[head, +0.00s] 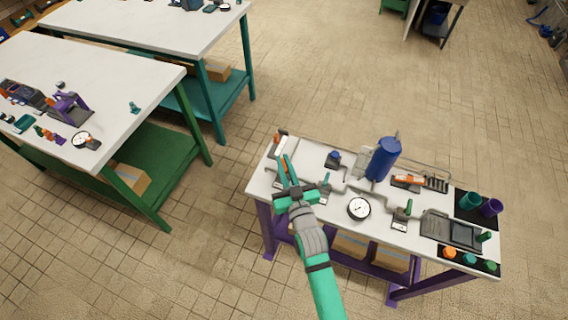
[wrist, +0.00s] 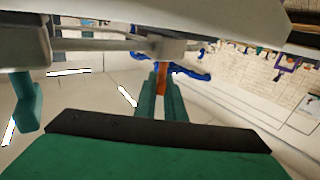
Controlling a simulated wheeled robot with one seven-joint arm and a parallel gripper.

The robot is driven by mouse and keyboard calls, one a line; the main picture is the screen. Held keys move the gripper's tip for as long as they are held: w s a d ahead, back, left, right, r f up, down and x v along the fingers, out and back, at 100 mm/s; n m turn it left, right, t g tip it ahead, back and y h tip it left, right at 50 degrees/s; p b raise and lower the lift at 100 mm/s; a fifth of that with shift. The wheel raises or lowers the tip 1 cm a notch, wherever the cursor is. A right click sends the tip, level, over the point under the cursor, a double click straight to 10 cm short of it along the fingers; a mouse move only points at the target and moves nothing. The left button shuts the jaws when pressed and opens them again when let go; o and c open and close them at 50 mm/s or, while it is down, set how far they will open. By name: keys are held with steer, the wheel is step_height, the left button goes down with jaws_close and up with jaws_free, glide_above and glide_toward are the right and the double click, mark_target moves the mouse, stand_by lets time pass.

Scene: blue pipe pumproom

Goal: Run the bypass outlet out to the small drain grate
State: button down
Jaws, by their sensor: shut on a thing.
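My gripper (head: 284,160) is over the left end of the white-topped bench (head: 318,219). Its green fingers are shut on a narrow orange part (wrist: 162,78), seen between them in the wrist view, where my gripper (wrist: 161,92) also shows. I cannot tell whether this part belongs to the bypass outlet. A dark slotted grate-like piece (head: 437,185) lies at the bench's back right, beside an orange-and-white part (head: 408,180). A grey tray-like unit (head: 450,229) sits at the right front. I cannot tell which is the small drain grate.
A blue tank (head: 383,159) stands at the bench's back middle, with grey pipes around it. A round gauge (head: 359,208) and a green-handled valve (head: 402,212) are near the front. Teal and purple cups (head: 491,207) stand at the right. Tiled floor surrounds the bench.

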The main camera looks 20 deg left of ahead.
steer(key=shift+f, duration=0.1)
stand_by(0.5)
steer(key=c, duration=1.8)
jaws_free()
steer(key=shift+c, duration=0.2)
steer(key=v, duration=1)
steer(key=shift+s+d, duration=0.2)
steer(key=shift+s, duration=0.15)
